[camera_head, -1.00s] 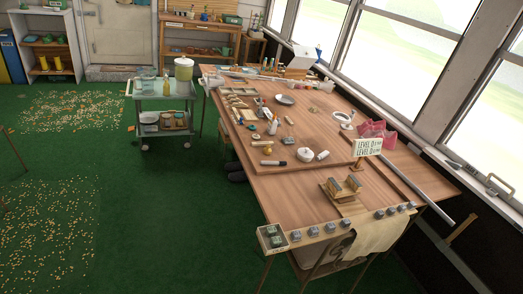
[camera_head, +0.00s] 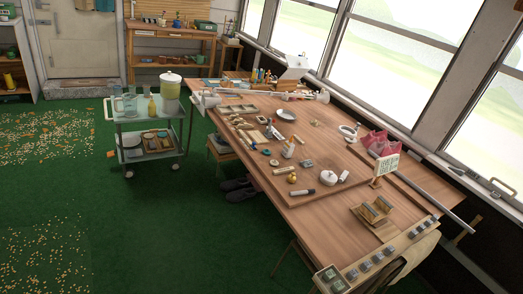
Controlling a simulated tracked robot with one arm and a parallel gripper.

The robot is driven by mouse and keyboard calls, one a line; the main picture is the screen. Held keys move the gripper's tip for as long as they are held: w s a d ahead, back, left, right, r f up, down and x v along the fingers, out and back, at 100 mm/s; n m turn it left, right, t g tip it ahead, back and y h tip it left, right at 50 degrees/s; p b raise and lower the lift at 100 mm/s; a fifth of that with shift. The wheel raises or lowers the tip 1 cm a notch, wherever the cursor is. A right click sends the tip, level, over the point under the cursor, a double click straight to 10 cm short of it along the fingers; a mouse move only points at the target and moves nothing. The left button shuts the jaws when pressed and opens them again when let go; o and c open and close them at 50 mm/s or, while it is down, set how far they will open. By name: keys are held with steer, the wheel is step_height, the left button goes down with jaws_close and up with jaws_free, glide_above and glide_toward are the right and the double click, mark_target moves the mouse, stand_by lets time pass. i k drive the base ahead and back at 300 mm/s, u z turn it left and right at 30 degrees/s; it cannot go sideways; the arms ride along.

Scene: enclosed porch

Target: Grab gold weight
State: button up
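A small gold-coloured round piece (camera_head: 292,178) sits on the long wooden table (camera_head: 330,212), among small loose items near the table's left side. It is too small to tell for certain that it is the gold weight. A white lidded pot (camera_head: 328,177) stands to its right, and a dark-and-white cylinder (camera_head: 303,192) lies just in front of it. My gripper is not in view.
A sign (camera_head: 386,165) and a small wooden stand (camera_head: 372,211) are on the table's near right. A trolley (camera_head: 150,131) with a jug stands left. Green floor (camera_head: 160,235) is open at front left.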

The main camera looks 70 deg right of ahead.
mark_target(291, 179)
steer(key=z, duration=0.05)
steer(key=i, duration=2.15)
steer(key=z, duration=4)
steer(key=i, duration=1.05)
